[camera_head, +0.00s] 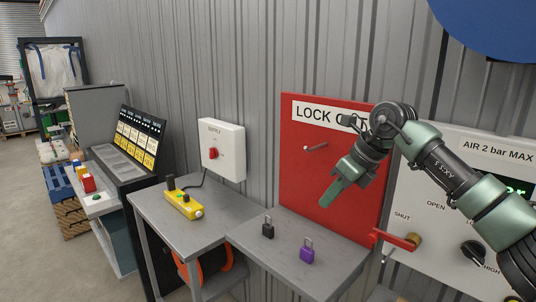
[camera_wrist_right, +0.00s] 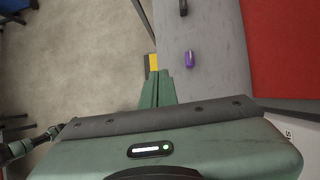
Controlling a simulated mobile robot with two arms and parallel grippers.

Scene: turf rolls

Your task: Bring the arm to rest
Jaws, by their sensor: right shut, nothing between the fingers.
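My right arm comes in from the right in the head view. Its green gripper (camera_head: 331,193) hangs in the air in front of the red LOCK OUT board (camera_head: 296,150), pointing down and to the left. It is shut and empty. In the right wrist view the closed fingers (camera_wrist_right: 157,89) point away over the edge of the grey shelf, with floor to the left.
A black padlock (camera_head: 268,229) and a purple padlock (camera_head: 307,251) stand on the grey shelf (camera_head: 330,262). A yellow pendant (camera_head: 184,204) lies on the left table. A red valve lever (camera_head: 395,239) sticks out from the air panel (camera_head: 420,205) below my forearm.

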